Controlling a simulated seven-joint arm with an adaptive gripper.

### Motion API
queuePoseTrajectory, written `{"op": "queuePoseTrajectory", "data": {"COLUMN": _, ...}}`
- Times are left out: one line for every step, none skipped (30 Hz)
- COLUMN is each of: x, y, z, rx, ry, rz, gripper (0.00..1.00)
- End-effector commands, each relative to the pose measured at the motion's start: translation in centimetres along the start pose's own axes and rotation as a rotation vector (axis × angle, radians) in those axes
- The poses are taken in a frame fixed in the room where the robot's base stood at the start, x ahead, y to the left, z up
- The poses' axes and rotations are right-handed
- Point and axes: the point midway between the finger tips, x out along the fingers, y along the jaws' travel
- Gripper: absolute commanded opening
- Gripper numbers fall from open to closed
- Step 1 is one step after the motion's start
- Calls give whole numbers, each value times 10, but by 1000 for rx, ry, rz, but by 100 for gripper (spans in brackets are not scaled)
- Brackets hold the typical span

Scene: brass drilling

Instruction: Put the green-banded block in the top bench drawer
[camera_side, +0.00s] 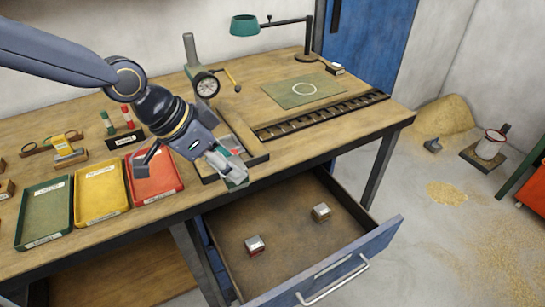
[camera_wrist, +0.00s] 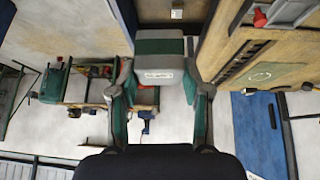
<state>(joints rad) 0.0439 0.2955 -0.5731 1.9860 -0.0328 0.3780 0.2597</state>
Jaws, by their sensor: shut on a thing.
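My gripper (camera_wrist: 160,82) is shut on the green-banded block (camera_wrist: 158,62), a grey block with a dark green band, which sits between the two fingers in the wrist view. In the side view my gripper (camera_side: 228,168) is at the bench's front edge, by the back left of the open drawer; the fingers partly hide the held block. The top bench drawer (camera_side: 290,226) is pulled out, with a blue front and brown floor. It holds a red-banded block (camera_side: 254,244) at the front left and another metal block (camera_side: 321,212) farther back right.
Green (camera_side: 45,213), yellow (camera_side: 101,194) and red (camera_side: 154,177) trays line the bench front, left of my gripper. A grey open box (camera_side: 240,152) stands just behind it. A lamp (camera_side: 245,25) and green mat (camera_side: 302,90) are farther back. The drawer floor has free room around its blocks.

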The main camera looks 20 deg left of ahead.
Motion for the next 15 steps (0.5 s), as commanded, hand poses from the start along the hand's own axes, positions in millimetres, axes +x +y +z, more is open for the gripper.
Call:
{"op": "queuePoseTrajectory", "data": {"x": 11, "y": 0, "z": 7, "rx": 1, "ry": -3, "rz": 2, "gripper": 0}}
{"op": "queuePoseTrajectory", "data": {"x": 20, "y": 0, "z": 12, "rx": 1, "ry": -3, "rz": 2, "gripper": 0}}
{"op": "queuePoseTrajectory", "data": {"x": 30, "y": 0, "z": 19, "rx": 1, "ry": -3, "rz": 2, "gripper": 0}}
{"op": "queuePoseTrajectory", "data": {"x": 39, "y": 0, "z": 24, "rx": 3, "ry": -4, "rz": 2, "gripper": 0}}
{"op": "queuePoseTrajectory", "data": {"x": 49, "y": -1, "z": 30, "rx": 2, "ry": -4, "rz": 1, "gripper": 0}}
{"op": "queuePoseTrajectory", "data": {"x": 61, "y": -1, "z": 38, "rx": 4, "ry": -5, "rz": 1, "gripper": 0}}
{"op": "queuePoseTrajectory", "data": {"x": 73, "y": -2, "z": 46, "rx": 3, "ry": -7, "rz": 1, "gripper": 0}}
{"op": "queuePoseTrajectory", "data": {"x": 84, "y": -2, "z": 53, "rx": 4, "ry": -7, "rz": 0, "gripper": 0}}
{"op": "queuePoseTrajectory", "data": {"x": 101, "y": -3, "z": 64, "rx": 5, "ry": -9, "rz": -1, "gripper": 0}}
{"op": "queuePoseTrajectory", "data": {"x": 113, "y": -4, "z": 71, "rx": 6, "ry": -10, "rz": -2, "gripper": 0}}
{"op": "queuePoseTrajectory", "data": {"x": 125, "y": -5, "z": 78, "rx": 5, "ry": -9, "rz": -3, "gripper": 0}}
{"op": "queuePoseTrajectory", "data": {"x": 139, "y": -6, "z": 87, "rx": 7, "ry": -9, "rz": -6, "gripper": 0}}
{"op": "queuePoseTrajectory", "data": {"x": 148, "y": -7, "z": 92, "rx": 6, "ry": -7, "rz": -6, "gripper": 0}}
{"op": "queuePoseTrajectory", "data": {"x": 157, "y": -8, "z": 98, "rx": 7, "ry": -6, "rz": -7, "gripper": 0}}
{"op": "queuePoseTrajectory", "data": {"x": 167, "y": -9, "z": 103, "rx": 6, "ry": -3, "rz": -9, "gripper": 0}}
